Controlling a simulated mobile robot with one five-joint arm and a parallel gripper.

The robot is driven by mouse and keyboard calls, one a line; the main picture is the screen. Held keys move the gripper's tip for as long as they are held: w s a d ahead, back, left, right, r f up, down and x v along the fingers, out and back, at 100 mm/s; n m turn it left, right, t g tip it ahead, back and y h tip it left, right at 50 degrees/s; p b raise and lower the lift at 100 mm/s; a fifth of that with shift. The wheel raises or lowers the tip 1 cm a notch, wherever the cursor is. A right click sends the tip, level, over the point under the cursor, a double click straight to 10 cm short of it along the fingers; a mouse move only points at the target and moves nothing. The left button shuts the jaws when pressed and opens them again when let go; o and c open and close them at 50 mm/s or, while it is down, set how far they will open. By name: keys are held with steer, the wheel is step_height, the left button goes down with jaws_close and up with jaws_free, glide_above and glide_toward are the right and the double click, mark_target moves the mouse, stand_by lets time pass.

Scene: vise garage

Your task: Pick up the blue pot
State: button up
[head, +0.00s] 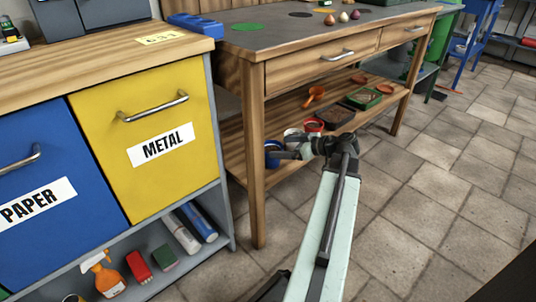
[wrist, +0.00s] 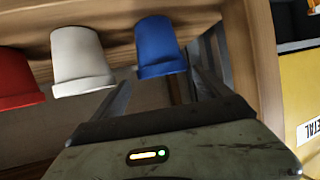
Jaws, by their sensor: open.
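The blue pot (head: 271,147) stands at the near left end of the workbench's lower shelf, partly hidden by my gripper. In the wrist view, which is upside down, the blue pot (wrist: 158,47) is ahead of my gripper. My gripper (head: 285,154) is open and empty at the shelf's front edge. In the wrist view its grey fingers lie to either side of the pot; I cannot tell whether they reach around it or touch it.
A white pot (wrist: 82,60) and a red pot (wrist: 17,78) stand in a row beside the blue one. The wooden bench leg (head: 254,160) is close on the left. The yellow METAL drawer (head: 120,165) is further left. Tiled floor (head: 430,190) is clear on the right.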

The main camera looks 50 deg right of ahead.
mark_target(267, 149)
steer(key=b+x, duration=0.2)
steer(key=x, duration=0.5)
steer(key=shift+w+a+f+b, duration=0.15)
steer(key=shift+a+b, duration=0.1)
steer(key=shift+b, duration=0.1)
steer(key=c, duration=1.3)
step_height(267, 149, up, 10)
steer(key=p, duration=1)
